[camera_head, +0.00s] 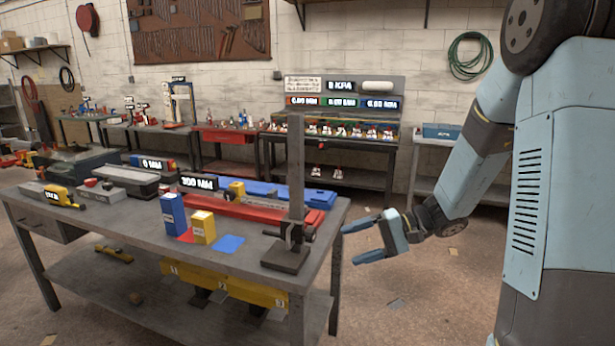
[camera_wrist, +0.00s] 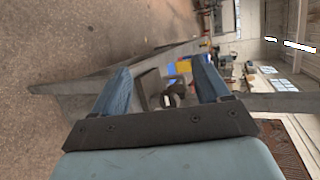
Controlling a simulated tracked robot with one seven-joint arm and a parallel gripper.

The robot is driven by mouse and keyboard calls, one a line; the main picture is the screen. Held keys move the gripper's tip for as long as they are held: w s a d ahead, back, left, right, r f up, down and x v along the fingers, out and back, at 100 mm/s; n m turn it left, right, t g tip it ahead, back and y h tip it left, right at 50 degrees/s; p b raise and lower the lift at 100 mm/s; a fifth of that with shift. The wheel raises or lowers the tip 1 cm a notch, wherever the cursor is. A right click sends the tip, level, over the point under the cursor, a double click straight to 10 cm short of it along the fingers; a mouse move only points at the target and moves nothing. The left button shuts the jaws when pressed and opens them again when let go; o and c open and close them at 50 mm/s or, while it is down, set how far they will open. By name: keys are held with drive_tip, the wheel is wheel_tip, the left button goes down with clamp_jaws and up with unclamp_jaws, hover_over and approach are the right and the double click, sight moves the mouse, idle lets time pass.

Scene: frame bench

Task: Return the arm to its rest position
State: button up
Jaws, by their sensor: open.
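My gripper (camera_head: 362,240) is open and empty at the right end of the workbench (camera_head: 120,240), with its fingers pointing left toward the bench's edge. My light-blue arm reaches down to it from the upper right. In the wrist view my gripper (camera_wrist: 160,85) shows two blue fingers spread apart with nothing between them. The bench's end and the things on it show farther off beyond the fingers, turned sideways.
An upright grey post on a base (camera_head: 287,258) stands at the bench's near right corner, close to my fingers. A blue box (camera_head: 173,214) and a yellow box (camera_head: 203,227) stand left of it. The floor (camera_head: 430,290) below my gripper is mostly clear.

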drive_tip(key=s+d+r+t+h, duration=0.2)
drive_tip(key=s+d+r+h, duration=0.1)
drive_tip(key=s, duration=0.3)
drive_tip(key=s+d+r+n+t+h, duration=0.1)
drive_tip(key=s+d+r+h, duration=0.3)
drive_tip(key=s+r+h, duration=0.2)
drive_tip(key=s+d+r+t+h, duration=0.2)
drive_tip(key=s+d+r+h, duration=0.2)
drive_tip(key=s, duration=0.3)
drive_tip(key=shift+r+n+t+h, duration=0.3)
drive_tip(key=shift+r+n+h, duration=0.1)
drive_tip(key=shift+r+h, duration=0.15)
